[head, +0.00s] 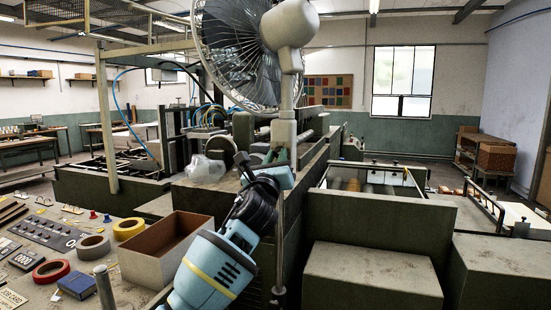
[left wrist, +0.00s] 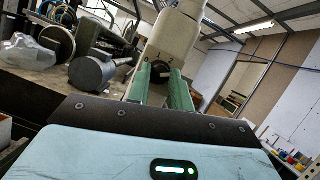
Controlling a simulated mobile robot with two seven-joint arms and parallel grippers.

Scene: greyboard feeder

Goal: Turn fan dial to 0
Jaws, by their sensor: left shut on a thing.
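The fan (head: 240,50) has a wire cage and a beige motor housing, on a pole with a beige control box (head: 284,131). My left gripper (head: 279,160) reaches up to the front of this box in the head view. In the left wrist view, the green finger pads of my left gripper (left wrist: 160,80) are on either side of the dark fan dial (left wrist: 160,73), shut on it. Small number marks show on the beige housing (left wrist: 180,38) around the dial. The setting the dial points to cannot be read clearly. My right gripper is not in view.
A worktable at the lower left holds an open cardboard box (head: 168,247), tape rolls (head: 94,246) and a control panel (head: 45,232). A clear plastic bag (head: 204,168) and dark machine (head: 370,205) stand close around the fan.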

